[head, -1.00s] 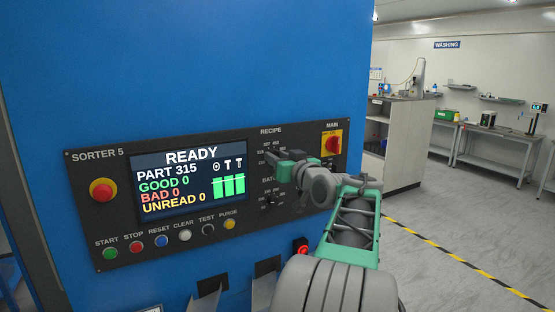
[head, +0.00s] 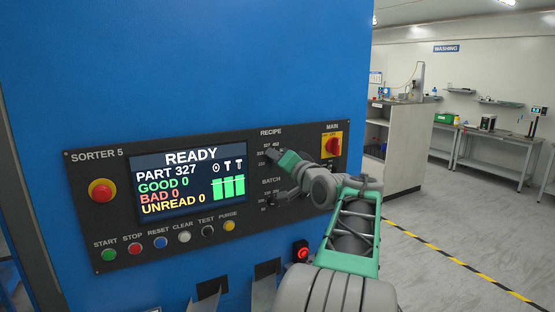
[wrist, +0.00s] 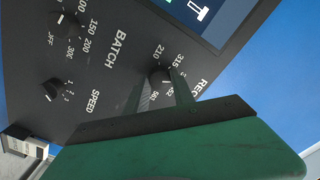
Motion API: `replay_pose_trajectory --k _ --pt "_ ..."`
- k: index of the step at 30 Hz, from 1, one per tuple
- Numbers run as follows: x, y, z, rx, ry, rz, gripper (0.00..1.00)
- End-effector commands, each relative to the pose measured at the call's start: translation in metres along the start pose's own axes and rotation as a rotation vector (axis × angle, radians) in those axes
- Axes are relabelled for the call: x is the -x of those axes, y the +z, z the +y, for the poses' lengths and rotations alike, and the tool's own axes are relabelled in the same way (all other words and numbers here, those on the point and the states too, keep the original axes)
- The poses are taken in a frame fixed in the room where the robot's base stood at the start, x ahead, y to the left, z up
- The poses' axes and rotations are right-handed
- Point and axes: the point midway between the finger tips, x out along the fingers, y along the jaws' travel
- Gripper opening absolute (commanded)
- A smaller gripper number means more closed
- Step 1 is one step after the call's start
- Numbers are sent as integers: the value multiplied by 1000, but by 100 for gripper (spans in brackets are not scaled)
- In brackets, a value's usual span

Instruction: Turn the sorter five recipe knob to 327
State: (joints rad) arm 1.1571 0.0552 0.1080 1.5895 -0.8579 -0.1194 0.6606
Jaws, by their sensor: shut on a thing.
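The black recipe knob (wrist: 160,77) shows in the wrist view between the two fingers of my gripper (wrist: 162,88), with printed numbers around it. My gripper is shut on the knob. In the head view my gripper (head: 272,154) reaches to the panel under the RECIPE label, and the knob is mostly hidden behind it. The sorter five screen (head: 190,182) reads READY, PART 327, with GOOD, BAD and UNREAD all at 0.
The batch knob (wrist: 65,24) and speed knob (wrist: 52,91) sit close by on the same panel. The red and yellow main switch (head: 331,146) is to the right of my gripper. A red stop button (head: 102,190) is at the panel's left.

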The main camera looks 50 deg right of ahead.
Motion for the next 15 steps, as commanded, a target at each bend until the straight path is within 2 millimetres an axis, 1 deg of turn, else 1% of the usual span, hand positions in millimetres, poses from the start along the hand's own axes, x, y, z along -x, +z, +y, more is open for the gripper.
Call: replay_pose_trajectory --k 6,15 --pt "0 0 0 -60 0 0 0" --pt "0 0 0 -76 -1 1 0"
